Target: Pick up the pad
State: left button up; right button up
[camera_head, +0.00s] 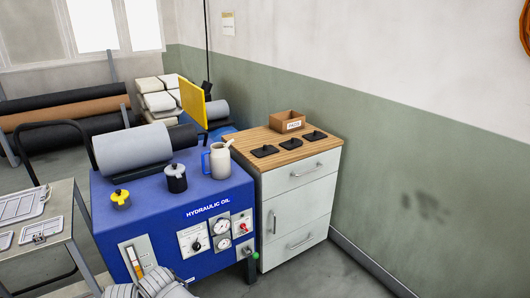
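Three small, flat, dark square pieces that look like pads lie in a row on the wooden top (252,138) of a white drawer cabinet: a left one (264,151), a middle one (290,143) and a right one (314,136). Each has a small raised part on it. The frame does not show which one the task means by the pad. Neither of my grippers can be made out in the head view.
A small brown box (287,121) with a label stands behind the pads. A blue hydraulic oil unit (215,207) left of the cabinet carries a pale jug (219,160) and a grey roll (132,148). Floor (315,277) is clear right of the cabinet.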

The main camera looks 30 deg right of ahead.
aim_at(265, 151)
jog(key=i+l, duration=0.15)
jog(key=l, duration=0.25)
jog(key=i+l, duration=0.1)
jog(key=l, duration=0.3)
jog(key=i+l, duration=0.15)
jog(key=l, duration=0.25)
jog(key=i+l, duration=0.15)
jog(key=l, duration=0.25)
jog(key=i+l, duration=0.15)
jog(key=l, duration=0.3)
jog(key=i+l, duration=0.1)
jog(key=l, duration=0.3)
jog(key=i+l, duration=0.15)
jog(key=l, duration=0.25)
jog(key=i+l, duration=0.15)
jog(key=l, duration=0.25)
jog(key=i+l, duration=0.35)
jog(key=l, duration=0.15)
